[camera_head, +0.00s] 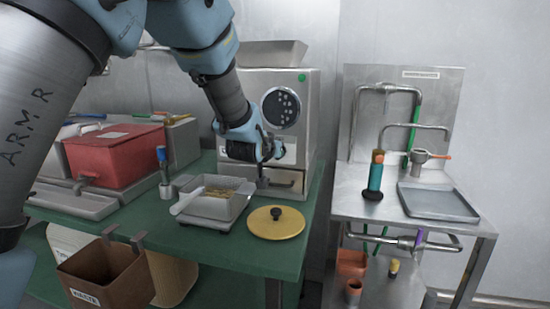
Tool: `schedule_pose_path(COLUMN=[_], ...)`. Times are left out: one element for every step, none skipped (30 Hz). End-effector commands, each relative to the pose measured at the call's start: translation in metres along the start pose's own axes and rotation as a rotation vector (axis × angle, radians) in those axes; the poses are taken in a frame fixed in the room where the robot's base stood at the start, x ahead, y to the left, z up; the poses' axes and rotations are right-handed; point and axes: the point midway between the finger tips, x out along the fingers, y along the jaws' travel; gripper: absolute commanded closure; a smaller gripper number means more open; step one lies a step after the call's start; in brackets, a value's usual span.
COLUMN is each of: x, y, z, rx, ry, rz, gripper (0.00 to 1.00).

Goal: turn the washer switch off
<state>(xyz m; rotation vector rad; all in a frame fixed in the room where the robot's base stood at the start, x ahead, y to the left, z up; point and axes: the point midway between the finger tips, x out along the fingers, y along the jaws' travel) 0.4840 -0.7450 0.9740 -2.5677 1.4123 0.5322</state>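No part labelled as the washer switch can be made out. The grey metal machine (302,130) on the green table has a round dark dotted panel (281,107), a small green disc (301,77) and a drawer-like front low down. The steel wash station (352,190) on the right has bent pipes and an orange-handled fitting (432,155); either could hold the switch. My gripper (263,183) points down in front of the machine's lower front, above the table. Its fingers are small and dark, so I cannot tell whether they are open or touching anything. The arm hides the machine's left part.
A metal pan (212,207) with a scoop stands left of a yellow lid (262,224) with a black knob. A red box (115,157) sits at the left. A brown bin (105,275) hangs at the table front. A gap separates table and wash station.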

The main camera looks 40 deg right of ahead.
Motion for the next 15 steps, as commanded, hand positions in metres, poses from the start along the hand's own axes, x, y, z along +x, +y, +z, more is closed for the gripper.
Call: schedule_pose_path(x=[0.0003, 0.0002, 0.0002, 0.0001, 0.0001, 0.0001, 0.0001, 0.0001, 0.0, 0.0, 0.0, 0.0, 0.0, 0.0001, 0.0001], y=[0.0006, 0.0004, 0.0005, 0.0007, 0.0008, 0.0008, 0.0007, 0.0006, 0.0005, 0.0005, 0.0004, 0.0004, 0.0004, 0.0003, 0.0003], z=[0.0005, 0.0003, 0.0001, 0.0001, 0.0, -0.0001, -0.0002, -0.0003, -0.0004, -0.0004, -0.0005, -0.0005, -0.0005, -0.0006, -0.0006], rx=[0.013, 0.018, 0.024, 0.029, 0.033, 0.037, 0.038, 0.04, 0.041, 0.041, 0.041, 0.042, 0.042, 0.042, 0.042], ry=[0.001, 0.001, 0.001, 0.001, 0.001, 0.001, 0.001, 0.001, 0.001, 0.001, 0.001, 0.001, 0.001, 0.001, 0.001], rz=[-0.004, -0.007, -0.01, -0.012, -0.013, -0.014, -0.015, -0.016, -0.016, -0.017, -0.017, -0.017, -0.017, -0.017, -0.017], gripper=[1.0, 1.0, 1.0, 1.0, 1.0, 1.0, 1.0, 1.0, 1.0, 1.0, 1.0, 1.0, 1.0, 1.0, 1.0])
